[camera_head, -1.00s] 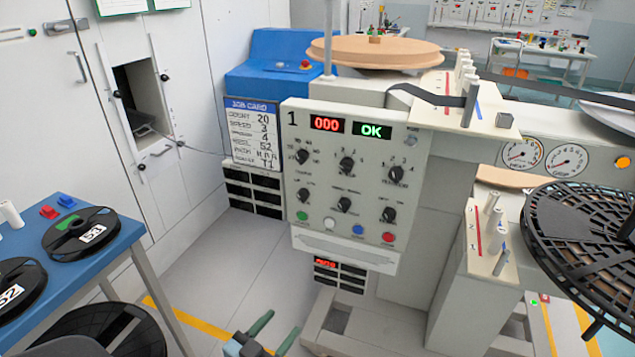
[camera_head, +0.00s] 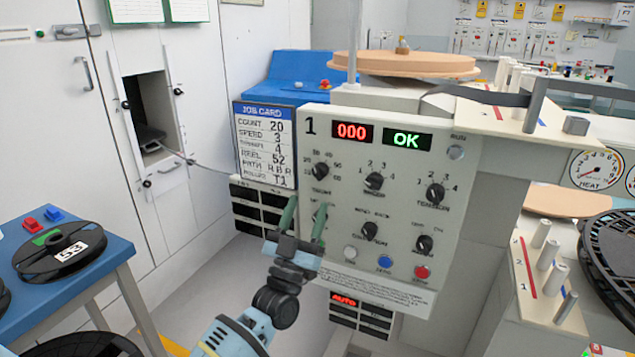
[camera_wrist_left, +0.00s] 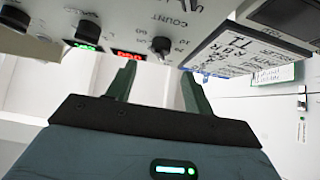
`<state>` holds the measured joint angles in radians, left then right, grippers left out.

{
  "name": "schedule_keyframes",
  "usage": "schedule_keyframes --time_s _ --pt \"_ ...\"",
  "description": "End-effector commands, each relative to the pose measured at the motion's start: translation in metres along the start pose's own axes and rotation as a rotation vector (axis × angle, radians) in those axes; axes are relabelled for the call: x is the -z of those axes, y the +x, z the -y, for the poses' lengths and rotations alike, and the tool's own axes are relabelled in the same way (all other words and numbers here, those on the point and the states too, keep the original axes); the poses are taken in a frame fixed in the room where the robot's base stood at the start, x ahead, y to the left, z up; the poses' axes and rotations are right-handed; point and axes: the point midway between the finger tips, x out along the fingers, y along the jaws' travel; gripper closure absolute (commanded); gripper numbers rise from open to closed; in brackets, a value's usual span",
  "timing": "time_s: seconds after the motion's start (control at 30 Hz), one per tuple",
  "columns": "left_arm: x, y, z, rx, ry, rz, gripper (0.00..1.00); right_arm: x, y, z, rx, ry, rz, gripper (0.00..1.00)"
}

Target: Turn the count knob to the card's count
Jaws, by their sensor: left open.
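The count knob (camera_head: 320,172) is a small black knob at the upper left of the grey control panel (camera_head: 300,125), under the red display reading 000. Its pointer is too small to read surely. The job card (camera_head: 265,145) beside the panel reads COUNT 20. My left gripper (camera_head: 305,210) is open and empty, its green fingers pointing up in front of the panel's left side, below the count knob. In the left wrist view, the count knob (camera_wrist_left: 160,46) shows just beyond and between the open fingertips (camera_wrist_left: 159,72), apart from them.
Other black knobs, such as the speed knob (camera_head: 374,182) and tension knob (camera_head: 435,193), sit right of the count knob. Coloured buttons, including a red one (camera_head: 422,272), line the panel's bottom. A blue table (camera_head: 100,290) with reels stands at left.

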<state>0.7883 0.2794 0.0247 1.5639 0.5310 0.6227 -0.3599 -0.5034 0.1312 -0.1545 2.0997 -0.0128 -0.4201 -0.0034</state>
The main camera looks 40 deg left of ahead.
Motion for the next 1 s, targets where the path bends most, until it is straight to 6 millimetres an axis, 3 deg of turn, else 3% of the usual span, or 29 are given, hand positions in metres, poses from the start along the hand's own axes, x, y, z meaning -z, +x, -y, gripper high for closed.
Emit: schedule_keyframes --time_s 0.4,0.6,0.87,1.0 --pt "0.000 0.059 0.000 -0.001 0.001 0.000 0.48 -0.007 -0.005 0.002 0.001 0.006 0.017 0.64" --pt "0.000 0.070 0.000 -0.001 0.000 0.001 0.48 -0.007 -0.004 0.002 0.001 0.008 0.017 0.64" --pt "0.000 0.070 0.000 -0.001 0.000 0.002 0.48 -0.005 -0.003 0.002 0.001 0.008 0.012 0.64" --pt "0.000 0.070 0.000 -0.001 0.000 0.001 0.66 -0.004 -0.003 0.002 0.000 0.008 0.009 0.64"
